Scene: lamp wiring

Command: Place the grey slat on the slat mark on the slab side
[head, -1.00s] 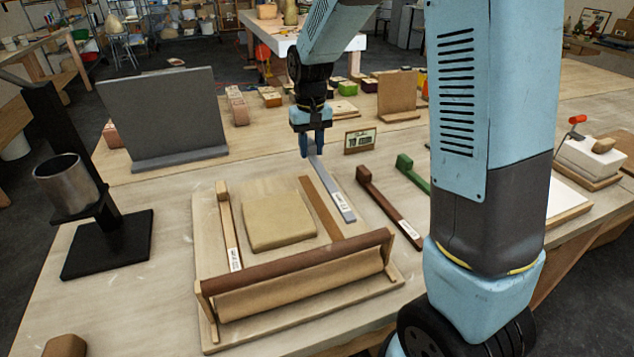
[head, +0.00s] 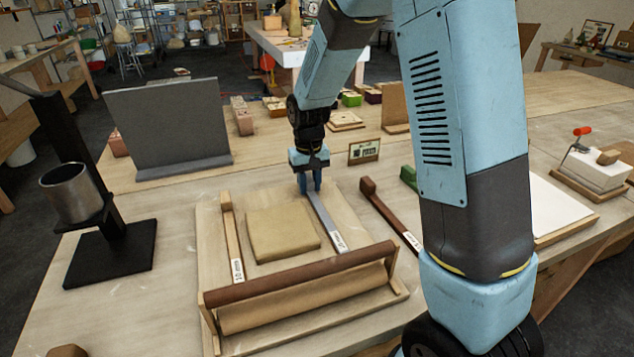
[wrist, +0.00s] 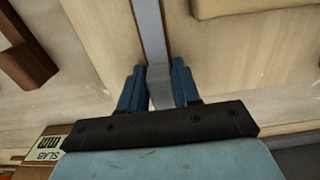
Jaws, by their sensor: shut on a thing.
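My gripper (head: 310,190) is shut on the slat's far end. In the wrist view, the fingers (wrist: 158,72) stand on both sides of the grey slat (wrist: 149,28), and the slab's edge (wrist: 245,7) is beside it with a gap. The near end of the slat, with its white label, is close to the roller. I cannot tell whether the slat touches the board.
A wooden slat (head: 230,235) lies left of the slab. A brown roller (head: 300,271) spans the board's front (head: 370,306). A brown slat (head: 385,208) and a green one (head: 408,176) lie to the right. A small sign (head: 364,151) stands behind; a cup stand (head: 110,250) is left.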

